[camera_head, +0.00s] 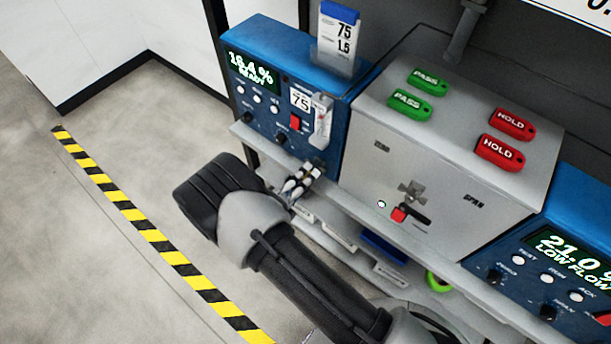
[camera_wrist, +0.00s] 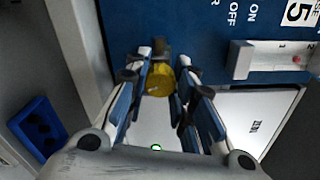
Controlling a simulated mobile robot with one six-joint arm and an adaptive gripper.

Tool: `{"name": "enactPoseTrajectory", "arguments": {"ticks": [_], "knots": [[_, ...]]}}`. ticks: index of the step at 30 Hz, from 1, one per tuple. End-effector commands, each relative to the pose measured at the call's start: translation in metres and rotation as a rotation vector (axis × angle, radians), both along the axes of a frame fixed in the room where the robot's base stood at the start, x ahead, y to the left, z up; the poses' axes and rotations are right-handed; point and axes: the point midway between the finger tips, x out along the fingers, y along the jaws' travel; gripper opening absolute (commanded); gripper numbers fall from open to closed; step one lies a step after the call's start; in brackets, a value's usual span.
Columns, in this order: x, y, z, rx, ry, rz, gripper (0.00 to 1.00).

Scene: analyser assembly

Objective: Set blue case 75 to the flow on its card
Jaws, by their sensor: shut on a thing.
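My gripper (camera_head: 302,178) is at the case's lower right front. In the wrist view its fingers (camera_wrist: 160,82) are shut on a round yellow knob (camera_wrist: 158,84) below the blue panel. The fingers hide the knob in the head view.
Another blue case (camera_head: 570,240) at the right reads 21.0 % LOW FLOW. A yellow-black floor stripe (camera_head: 150,235) runs left.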

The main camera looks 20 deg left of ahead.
Motion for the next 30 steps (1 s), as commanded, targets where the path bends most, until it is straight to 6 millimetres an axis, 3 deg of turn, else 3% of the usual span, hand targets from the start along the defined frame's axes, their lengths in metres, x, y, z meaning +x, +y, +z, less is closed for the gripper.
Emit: {"name": "enactPoseTrajectory", "arguments": {"ticks": [9,10,19,30], "knots": [[-0.0002,-0.0003,-0.0005,-0.002,0.001,0.0,0.0],[-0.0002,-0.0003,-0.0005,-0.001,0.002,-0.001,0.23],[-0.0002,-0.0002,-0.0003,-0.001,0.0,0.0,0.43],[-0.0027,0.0015,0.0,0.0,0.0,0.001,0.45]]}}
